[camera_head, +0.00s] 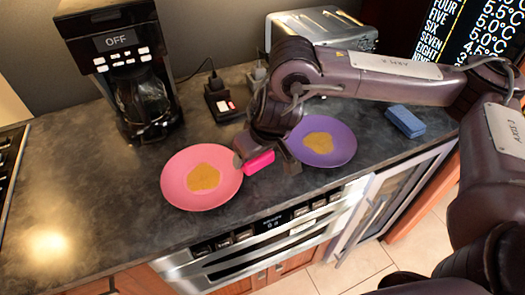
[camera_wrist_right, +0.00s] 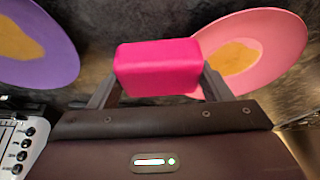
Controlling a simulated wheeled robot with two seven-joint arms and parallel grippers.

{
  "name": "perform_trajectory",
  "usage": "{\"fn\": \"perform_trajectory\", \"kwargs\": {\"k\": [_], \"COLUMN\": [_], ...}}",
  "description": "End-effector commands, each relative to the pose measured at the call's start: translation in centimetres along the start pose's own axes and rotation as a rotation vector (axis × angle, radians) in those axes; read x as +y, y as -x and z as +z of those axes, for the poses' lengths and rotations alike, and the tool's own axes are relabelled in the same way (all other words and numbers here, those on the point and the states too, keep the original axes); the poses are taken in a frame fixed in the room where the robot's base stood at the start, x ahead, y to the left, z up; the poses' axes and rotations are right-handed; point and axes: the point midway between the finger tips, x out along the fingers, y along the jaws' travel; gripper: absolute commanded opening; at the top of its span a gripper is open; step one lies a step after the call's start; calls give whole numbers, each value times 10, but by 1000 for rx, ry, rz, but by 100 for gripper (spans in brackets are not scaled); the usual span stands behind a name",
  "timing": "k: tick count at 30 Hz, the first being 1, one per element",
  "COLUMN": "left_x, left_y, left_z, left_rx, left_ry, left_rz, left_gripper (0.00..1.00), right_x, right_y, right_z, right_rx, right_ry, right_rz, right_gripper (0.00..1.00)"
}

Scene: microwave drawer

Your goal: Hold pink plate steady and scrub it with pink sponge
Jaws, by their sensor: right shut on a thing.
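A pink plate (camera_head: 183,197) with a tan stain in its middle lies on the dark counter, left of centre in the head view. It shows at the upper right of the right wrist view (camera_wrist_right: 286,33). My right gripper (camera_head: 268,164) is shut on the pink sponge (camera_head: 259,162), just right of the plate's edge. In the right wrist view the bright sponge (camera_wrist_right: 158,68) sits between the two fingers. The head view does not settle whether the sponge touches the plate or counter. My left gripper is not in view.
A purple plate (camera_head: 340,154) with a tan stain lies right of my right gripper. A blue sponge (camera_head: 405,121) is farther right. A coffee maker (camera_head: 120,65) and a toaster (camera_head: 320,30) stand behind. The counter's left part is clear.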

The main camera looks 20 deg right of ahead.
Motion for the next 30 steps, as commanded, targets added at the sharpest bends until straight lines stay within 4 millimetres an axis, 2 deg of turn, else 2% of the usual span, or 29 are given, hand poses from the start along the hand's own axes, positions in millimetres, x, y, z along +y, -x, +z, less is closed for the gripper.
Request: {"fn": "perform_trajectory", "kwargs": {"k": [12, 18, 23, 30], "left_x": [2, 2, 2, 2], "left_y": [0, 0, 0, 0], "left_z": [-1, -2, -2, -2], "left_rx": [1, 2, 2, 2], "left_ry": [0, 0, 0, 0], "left_rz": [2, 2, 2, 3], "left_gripper": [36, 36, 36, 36], "right_x": [-73, -100, -109, -110], "right_y": [-3, 1, 3, 3], "right_z": [-48, -64, -70, -71], "right_rx": [4, 3, 2, 2], "right_ry": [807, 1103, 1215, 1239], "right_rz": [-340, -461, -507, -516], "right_gripper": [54, 54, 54, 54]}}
